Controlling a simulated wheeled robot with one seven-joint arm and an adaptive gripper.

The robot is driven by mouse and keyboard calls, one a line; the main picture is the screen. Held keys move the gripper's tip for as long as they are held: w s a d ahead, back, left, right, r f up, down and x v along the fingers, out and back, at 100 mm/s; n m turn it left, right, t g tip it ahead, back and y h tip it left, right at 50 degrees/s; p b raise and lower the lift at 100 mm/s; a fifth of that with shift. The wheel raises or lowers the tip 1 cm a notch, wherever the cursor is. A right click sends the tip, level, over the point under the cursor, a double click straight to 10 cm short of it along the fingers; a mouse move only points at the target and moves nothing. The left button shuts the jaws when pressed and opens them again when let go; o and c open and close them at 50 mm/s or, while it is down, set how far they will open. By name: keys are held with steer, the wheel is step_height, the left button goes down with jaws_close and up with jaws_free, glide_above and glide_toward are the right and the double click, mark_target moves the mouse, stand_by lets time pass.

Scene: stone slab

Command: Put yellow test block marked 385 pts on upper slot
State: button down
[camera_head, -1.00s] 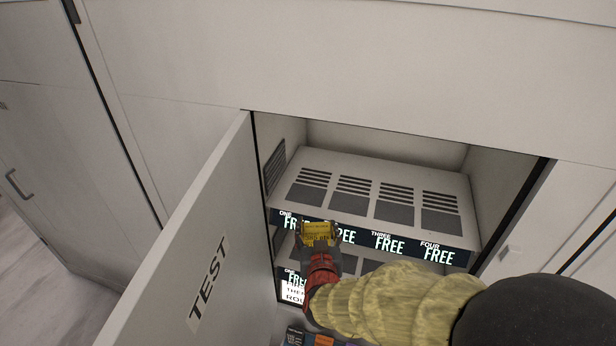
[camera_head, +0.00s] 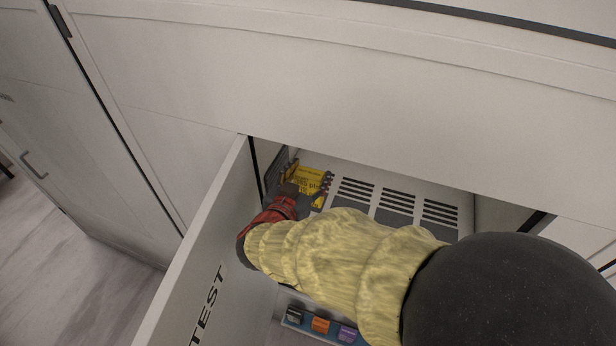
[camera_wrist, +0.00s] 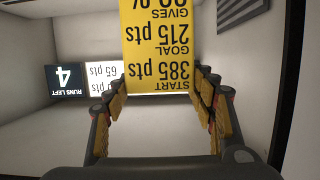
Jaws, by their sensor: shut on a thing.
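The yellow test block (camera_head: 308,178) with black print is in my gripper (camera_head: 303,190), at the left end of the upper shelf (camera_head: 443,233). In the wrist view the block (camera_wrist: 158,45) reads upside down "START 385 pts", "GOAL 215 pts" and "GIVES", cut off at the top edge. The fingers of my gripper (camera_wrist: 162,84) close on its sides. The upper shelf has slots marked by dark vents and panels; the block is over the leftmost one. I cannot tell whether it touches the shelf. My arm hides the shelf's front labels.
An open door marked TEST (camera_head: 210,290) stands left of the cabinet opening. The cabinet's left wall is close beside my gripper. A lower tray (camera_head: 290,322) holds small coloured items.

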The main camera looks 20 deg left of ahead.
steer(key=w+a+f+p, duration=0.2)
steer(key=w+a+f, duration=0.1)
steer(key=w+f, duration=0.6)
steer(key=shift+f, duration=0.85)
steer(key=shift+s+f, duration=0.1)
steer(key=c, duration=0.8)
jaws_free()
steer(key=shift+f, duration=0.1)
steer(key=shift+o, duration=0.6)
steer(key=d+b+v, duration=0.1)
steer(key=v, duration=1.1)
steer(key=shift+a, duration=0.45)
